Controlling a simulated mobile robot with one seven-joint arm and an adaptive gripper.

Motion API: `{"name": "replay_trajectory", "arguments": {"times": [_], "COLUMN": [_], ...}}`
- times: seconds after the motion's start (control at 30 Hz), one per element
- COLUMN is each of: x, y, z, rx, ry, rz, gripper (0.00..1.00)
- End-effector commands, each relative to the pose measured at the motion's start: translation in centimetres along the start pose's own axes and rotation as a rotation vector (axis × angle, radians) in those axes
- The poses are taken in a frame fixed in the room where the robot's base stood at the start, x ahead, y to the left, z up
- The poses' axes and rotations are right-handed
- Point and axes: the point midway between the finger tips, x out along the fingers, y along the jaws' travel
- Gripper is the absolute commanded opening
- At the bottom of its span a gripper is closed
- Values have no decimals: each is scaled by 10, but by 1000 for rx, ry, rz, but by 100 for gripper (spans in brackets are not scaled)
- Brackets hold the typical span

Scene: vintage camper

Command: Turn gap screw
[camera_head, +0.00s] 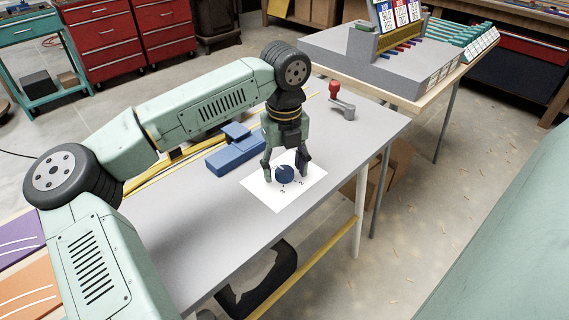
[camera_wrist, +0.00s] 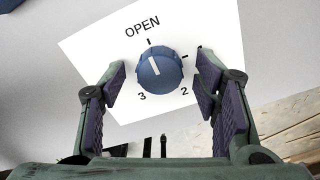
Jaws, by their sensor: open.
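The gap screw is a dark blue round knob (camera_head: 284,174) on a white card (camera_head: 262,192) lying on the grey table. In the wrist view the knob (camera_wrist: 159,68) has ridged sides and a white pointer line on top. The line points up and slightly left, near the mark under the word OPEN. The card (camera_wrist: 85,45) also bears the numbers 3 and 2 and several tick marks. My gripper (camera_head: 286,176) is open, pointing down over the card. Its fingers (camera_wrist: 162,82) stand on either side of the knob, with gaps visible between pads and knob.
A blue block-like tool (camera_head: 236,152) lies on the table left of the card. A red-knobbed crank on a grey base (camera_head: 342,103) stands behind. The table's front edge (camera_head: 300,250) is close to the card. A second table with a grey machine (camera_head: 385,65) stands at the back right.

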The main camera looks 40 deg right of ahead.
Motion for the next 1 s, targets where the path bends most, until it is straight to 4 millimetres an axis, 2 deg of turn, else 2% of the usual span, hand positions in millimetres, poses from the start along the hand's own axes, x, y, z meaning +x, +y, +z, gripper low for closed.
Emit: {"name": "replay_trajectory", "arguments": {"times": [0.27,1.0], "x": [2,1], "y": [0,0], "z": [0,0], "rx": [0,0], "ry": [0,1], "rz": [0,-1], "gripper": [56,7]}}
